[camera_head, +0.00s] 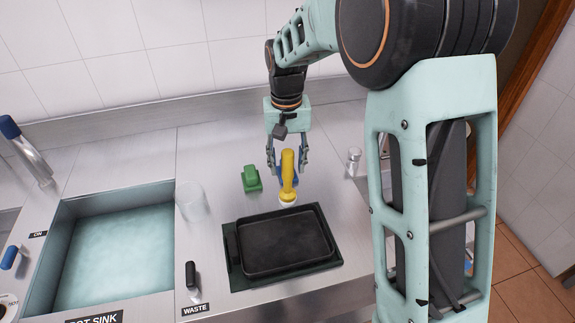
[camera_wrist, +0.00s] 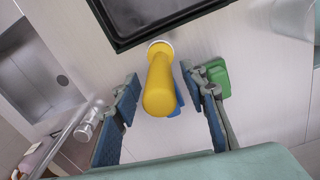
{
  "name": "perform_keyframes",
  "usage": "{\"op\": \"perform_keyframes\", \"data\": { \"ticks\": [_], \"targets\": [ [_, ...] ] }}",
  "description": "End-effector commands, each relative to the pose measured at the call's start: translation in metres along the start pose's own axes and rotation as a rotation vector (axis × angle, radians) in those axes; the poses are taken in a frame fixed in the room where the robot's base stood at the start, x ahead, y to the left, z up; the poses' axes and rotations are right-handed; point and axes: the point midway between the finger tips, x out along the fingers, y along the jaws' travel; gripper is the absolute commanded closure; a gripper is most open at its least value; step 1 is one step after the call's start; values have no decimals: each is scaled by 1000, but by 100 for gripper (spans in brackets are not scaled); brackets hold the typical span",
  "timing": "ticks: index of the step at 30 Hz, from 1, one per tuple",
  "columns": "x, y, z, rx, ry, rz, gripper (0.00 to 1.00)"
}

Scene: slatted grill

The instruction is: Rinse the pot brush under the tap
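The pot brush, yellow with a white end (camera_head: 288,176), stands about upright on the steel counter just behind the dark tray. Its yellow handle also shows in the wrist view (camera_wrist: 159,86). My gripper (camera_head: 287,163) points down above the counter, its fingers on either side of the handle. In the wrist view the gripper (camera_wrist: 159,75) is open, with gaps between both fingers and the handle. A metal tap with a blue end (camera_head: 26,152) stands at the left, behind the sink (camera_head: 178,225). The sink holds pale blue water.
A black tray (camera_head: 285,245) on a green mat lies in front of the brush. A green object (camera_head: 251,178) and a clear glass (camera_head: 191,201) stand to its left. A blue item (camera_wrist: 175,107) is close to the brush. A dark handle marked WASTE (camera_head: 191,275) sits nearer.

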Motion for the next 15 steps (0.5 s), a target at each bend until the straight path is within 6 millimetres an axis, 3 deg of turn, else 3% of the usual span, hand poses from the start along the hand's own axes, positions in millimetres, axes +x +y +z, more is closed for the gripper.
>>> {"op": "perform_keyframes", "data": {
  "ticks": [9,15],
  "targets": [
    [-68,0,-1,0,5,-1,60],
    [-100,0,-1,0,3,-1,60]
  ]
}}
